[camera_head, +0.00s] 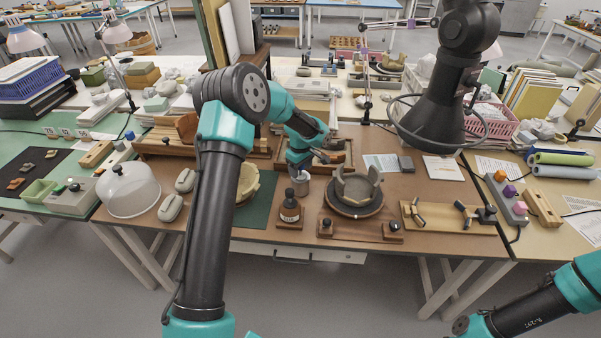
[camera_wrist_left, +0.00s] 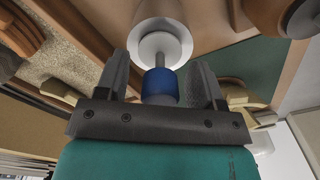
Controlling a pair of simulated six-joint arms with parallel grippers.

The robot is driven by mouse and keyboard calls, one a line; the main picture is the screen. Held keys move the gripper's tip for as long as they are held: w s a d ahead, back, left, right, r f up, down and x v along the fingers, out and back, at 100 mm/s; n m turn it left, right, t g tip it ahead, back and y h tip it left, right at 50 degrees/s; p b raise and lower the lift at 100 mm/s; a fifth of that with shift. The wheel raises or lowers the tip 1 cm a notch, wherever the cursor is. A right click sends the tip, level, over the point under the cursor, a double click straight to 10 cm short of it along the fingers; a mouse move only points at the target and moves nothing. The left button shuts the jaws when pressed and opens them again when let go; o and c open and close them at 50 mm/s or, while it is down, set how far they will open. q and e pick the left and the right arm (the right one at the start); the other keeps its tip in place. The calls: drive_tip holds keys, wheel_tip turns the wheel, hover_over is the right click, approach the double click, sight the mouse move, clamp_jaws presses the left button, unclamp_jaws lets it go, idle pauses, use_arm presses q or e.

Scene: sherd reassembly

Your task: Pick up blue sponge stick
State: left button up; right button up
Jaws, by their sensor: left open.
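The blue sponge stick (camera_wrist_left: 159,88) has a dark blue head on a thin grey stem. In the left wrist view the stem runs into a pale round cup (camera_wrist_left: 180,42), where its lower end is hidden. The cup (camera_head: 301,187) also shows in the head view, on the brown table. My left gripper (camera_wrist_left: 158,66) is open, with one finger on each side of the blue head and a visible gap at both sides. In the head view this gripper (camera_head: 302,170) is just above the cup. My right gripper is out of view.
A round turntable (camera_head: 352,207) with upright sherds is just right. A clear dome (camera_head: 131,190) stands at the left. A wooden tray (camera_head: 449,217) lies at the right.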

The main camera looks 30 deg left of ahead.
use_arm(q)
drive_tip(key=shift+f, duration=0.35)
drive_tip(key=shift+c, duration=0.2)
drive_tip(key=c, duration=0.8)
